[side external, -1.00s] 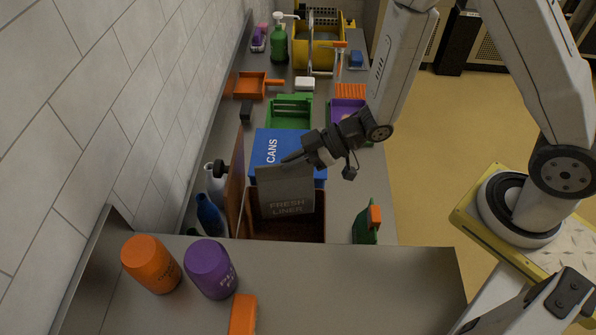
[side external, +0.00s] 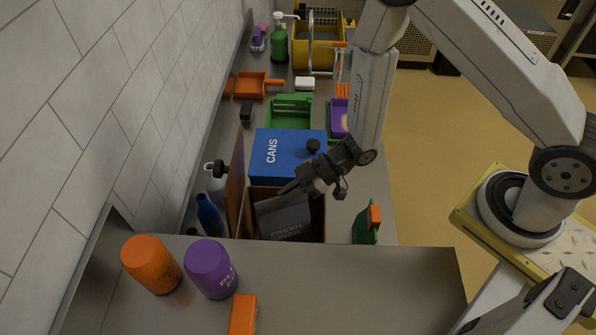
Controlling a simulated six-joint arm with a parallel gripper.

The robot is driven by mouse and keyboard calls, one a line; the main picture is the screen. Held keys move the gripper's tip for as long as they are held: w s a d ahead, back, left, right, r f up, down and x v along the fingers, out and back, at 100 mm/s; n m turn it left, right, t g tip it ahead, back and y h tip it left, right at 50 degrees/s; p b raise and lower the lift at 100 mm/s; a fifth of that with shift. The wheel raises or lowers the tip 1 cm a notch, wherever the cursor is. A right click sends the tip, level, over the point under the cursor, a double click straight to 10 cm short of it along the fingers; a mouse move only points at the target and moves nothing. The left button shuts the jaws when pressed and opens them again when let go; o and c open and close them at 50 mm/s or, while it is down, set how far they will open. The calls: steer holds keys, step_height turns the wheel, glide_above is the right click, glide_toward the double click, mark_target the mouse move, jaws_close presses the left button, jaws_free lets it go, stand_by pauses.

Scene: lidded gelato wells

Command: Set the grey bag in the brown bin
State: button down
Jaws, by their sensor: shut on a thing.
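The grey bag (side external: 283,220), marked "FRESH LINER", is down inside the brown bin (side external: 258,194), tilted, with its lower part below the rim. The bin stands open with its brown lid (side external: 236,190) raised on the left. My gripper (side external: 286,191) is shut on the bag's upper edge, at the bin's opening. Whether the bag touches the bin's floor is hidden.
A blue "CANS" bin (side external: 272,152) with a black knob stands right behind the brown bin. A green spray bottle (side external: 366,226) is to the right. Orange (side external: 150,264) and purple (side external: 211,268) canisters stand on the near counter. Blue and white bottles are left of the lid.

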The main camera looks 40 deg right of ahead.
mark_target(291, 216)
steer(key=shift+f, duration=2.9)
steer(key=shift+f, duration=2.15)
steer(key=c, duration=0.8)
jaws_free()
steer(key=shift+o, duration=0.2)
steer(key=shift+r, duration=0.1)
steer(key=shift+s+d+r, duration=0.1)
steer(key=shift+d, duration=0.05)
steer(key=v, duration=1.1)
steer(key=shift+d+r, duration=0.25)
